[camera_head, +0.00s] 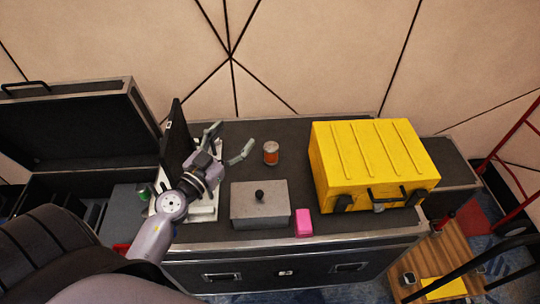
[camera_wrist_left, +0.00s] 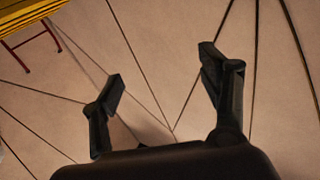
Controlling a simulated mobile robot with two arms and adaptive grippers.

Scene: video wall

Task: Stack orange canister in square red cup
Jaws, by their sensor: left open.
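The orange canister (camera_head: 271,153) stands upright on the dark case top, with a grey upper part. A small square pink-red block (camera_head: 303,222) stands near the front edge; it may be the square red cup, but I cannot see an opening. My left gripper (camera_head: 228,143) is open and empty, left of the canister and apart from it. In the left wrist view my left gripper (camera_wrist_left: 162,72) has its fingers spread, with only wall between them. My right gripper is in no view.
A grey box with a black knob (camera_head: 259,204) stands left of the pink block. A large yellow case (camera_head: 370,160) stands to the right. A dark upright panel (camera_head: 176,140) is beside my left arm. Clear case top surrounds the canister.

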